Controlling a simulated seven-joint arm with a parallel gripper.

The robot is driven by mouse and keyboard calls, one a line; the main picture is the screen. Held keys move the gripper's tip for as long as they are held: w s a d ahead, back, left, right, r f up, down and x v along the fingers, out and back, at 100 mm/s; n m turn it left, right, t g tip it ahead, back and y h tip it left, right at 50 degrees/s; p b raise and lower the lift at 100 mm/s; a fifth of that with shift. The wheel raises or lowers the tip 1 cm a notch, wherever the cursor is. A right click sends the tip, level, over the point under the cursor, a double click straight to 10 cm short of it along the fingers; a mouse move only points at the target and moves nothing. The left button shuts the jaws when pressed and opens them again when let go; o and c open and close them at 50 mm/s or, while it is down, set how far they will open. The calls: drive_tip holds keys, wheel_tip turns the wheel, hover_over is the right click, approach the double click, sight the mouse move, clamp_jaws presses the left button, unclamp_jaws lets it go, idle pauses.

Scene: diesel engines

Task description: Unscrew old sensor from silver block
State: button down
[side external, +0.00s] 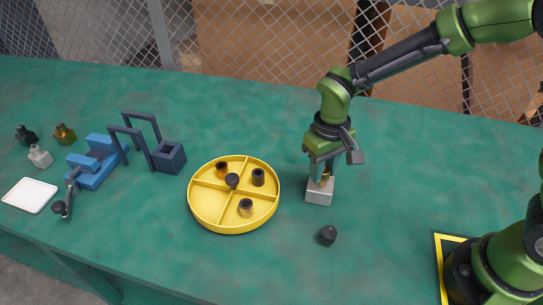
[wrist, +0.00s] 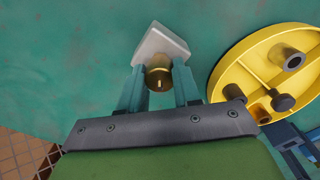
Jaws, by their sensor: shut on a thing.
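The silver block (side external: 319,192) stands on the green table, right of the yellow tray. In the wrist view the block (wrist: 160,43) shows just beyond my fingertips. The old sensor (wrist: 158,77) is a brass-coloured cylinder with a small hole in its end, at the block. My gripper (side external: 322,172) points down right above the block. In the wrist view my gripper's (wrist: 160,84) two teal fingers stand on either side of the sensor, shut on it. I cannot tell how far the sensor's thread sits in the block.
A yellow round divided tray (side external: 234,224) holds several small cylindrical parts. A dark cap (side external: 327,235) lies on the table in front of the block. A blue vise-like fixture (side external: 95,163), a dark frame (side external: 168,157), small fittings (side external: 40,156) and a white plate (side external: 30,195) are at left.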

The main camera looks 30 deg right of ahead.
drive_tip(key=n, duration=0.5)
drive_tip(key=shift+n, duration=0.4)
drive_tip(key=shift+r, duration=0.25)
drive_tip(key=shift+r, duration=2.95)
